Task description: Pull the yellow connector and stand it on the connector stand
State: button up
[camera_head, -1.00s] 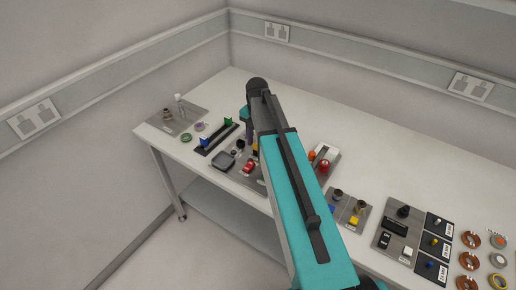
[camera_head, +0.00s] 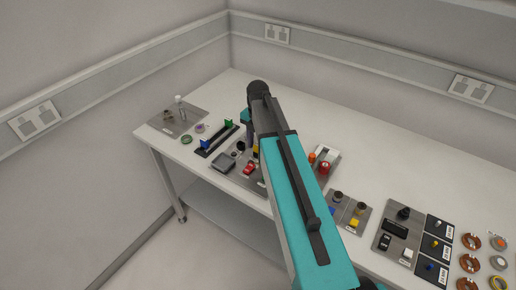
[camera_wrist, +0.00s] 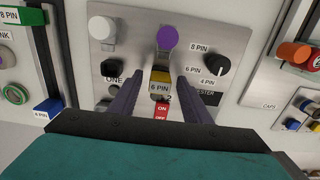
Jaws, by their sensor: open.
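The yellow connector (camera_wrist: 160,79), labelled 6 PIN, sits in the grey tester panel (camera_wrist: 118,14) in the wrist view. My gripper (camera_wrist: 160,80) is open, with one finger on each side of the connector and a visible gap to each. The connector stand (camera_head: 205,151) is a dark strip holding a blue connector (camera_head: 205,143) and a green connector (camera_head: 229,123). In the wrist view the stand runs along the left, with the green 8 PIN connector (camera_wrist: 22,16) and the blue 4 PIN connector (camera_wrist: 48,106) at its ends.
A purple button (camera_wrist: 167,38), a white knob (camera_wrist: 101,30), a black selector knob (camera_wrist: 219,66) and a red ON/OFF switch (camera_wrist: 162,110) surround the connector. More panels and tape rolls (camera_head: 470,241) fill the table's right side.

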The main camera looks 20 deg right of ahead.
dwell(0.8)
grip_shut()
jog(key=shift+r+p, duration=0.2)
jog(key=shift+p, duration=0.1)
jog(key=shift+r, duration=0.35)
jog(key=shift+r+p, duration=1.7)
jog(key=shift+r, duration=0.75)
jog(key=shift+a, duration=0.1)
